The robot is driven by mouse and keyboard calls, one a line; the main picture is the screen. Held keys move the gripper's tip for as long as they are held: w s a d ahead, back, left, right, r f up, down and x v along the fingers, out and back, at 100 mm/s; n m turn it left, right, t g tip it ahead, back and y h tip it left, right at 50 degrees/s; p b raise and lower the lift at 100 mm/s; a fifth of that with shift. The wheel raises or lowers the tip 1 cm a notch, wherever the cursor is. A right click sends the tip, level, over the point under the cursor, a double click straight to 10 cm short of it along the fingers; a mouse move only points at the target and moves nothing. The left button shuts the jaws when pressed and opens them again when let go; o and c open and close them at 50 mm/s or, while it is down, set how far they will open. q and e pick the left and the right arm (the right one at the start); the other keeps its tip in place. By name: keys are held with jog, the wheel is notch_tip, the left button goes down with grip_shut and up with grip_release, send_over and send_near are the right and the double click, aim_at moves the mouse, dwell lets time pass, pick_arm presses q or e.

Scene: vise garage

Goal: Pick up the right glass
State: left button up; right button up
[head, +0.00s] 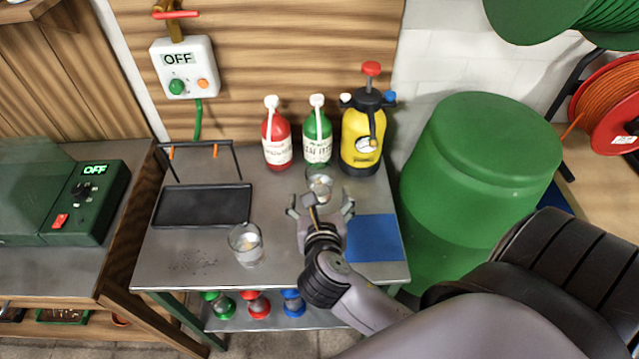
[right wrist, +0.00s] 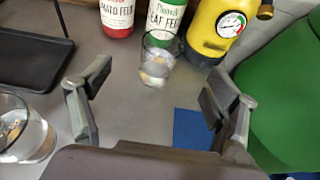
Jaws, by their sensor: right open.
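The right glass (head: 319,184) stands upright near the back of the metal table, in front of the green bottle. In the right wrist view the right glass (right wrist: 157,60) is clear, with something pale inside, beyond the fingertips and roughly between them. My right gripper (head: 320,202) is open and empty, just in front of this glass and apart from it; its two fingers show in the right wrist view (right wrist: 155,85). The left glass (head: 246,244) stands upright nearer the front edge, and shows at the left of the right wrist view (right wrist: 25,130). My left gripper is not in view.
A red bottle (head: 276,140), a green bottle (head: 317,138) and a yellow sprayer (head: 362,140) stand behind the right glass. A black tray (head: 203,206) lies at left. A blue mat (head: 376,238) lies at right. A green barrel (head: 480,160) stands beside the table.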

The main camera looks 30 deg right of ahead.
send_near(319, 168)
jog(key=p+x, duration=0.1)
jog(key=x, duration=0.5)
jog(key=shift+w+d+f, duration=0.2)
jog(key=shift+w, duration=0.1)
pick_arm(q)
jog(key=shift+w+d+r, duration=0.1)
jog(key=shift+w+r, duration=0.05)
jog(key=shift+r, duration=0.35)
pick_arm(e)
jog(key=shift+c, duration=0.7)
jog(key=shift+r, duration=0.1)
grip_shut()
